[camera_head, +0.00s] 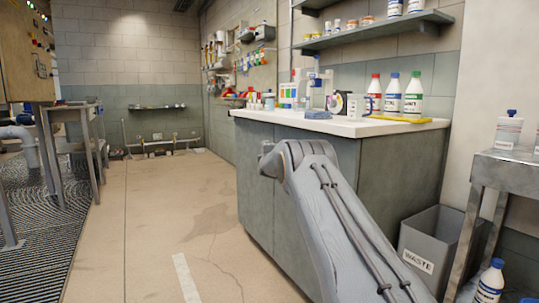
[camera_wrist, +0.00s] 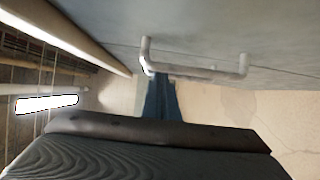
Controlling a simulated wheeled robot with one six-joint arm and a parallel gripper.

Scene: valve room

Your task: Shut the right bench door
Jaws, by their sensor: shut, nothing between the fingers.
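The bench (camera_head: 252,185) has a grey-green front and a white top (camera_head: 300,122). My arm crosses in front of it in the head view and covers much of the front, including any right door there. My gripper is hidden in that view. In the wrist view a grey-green panel (camera_wrist: 215,25) with a pale bar handle (camera_wrist: 195,72) fills the top. A thin seam runs across the panel by the handle. My gripper (camera_wrist: 160,80) shows as narrow blue fingers, shut and empty, close to the handle's left end. I cannot tell whether they touch it or how far the door stands open.
Bottles (camera_head: 413,93) and a mug stand on the bench top. A grey waste bin (camera_head: 437,236) and a metal table (camera_head: 510,170) are at the right. A metal stand (camera_head: 72,115) is at the left. The floor (camera_head: 165,195) left of the bench is clear.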

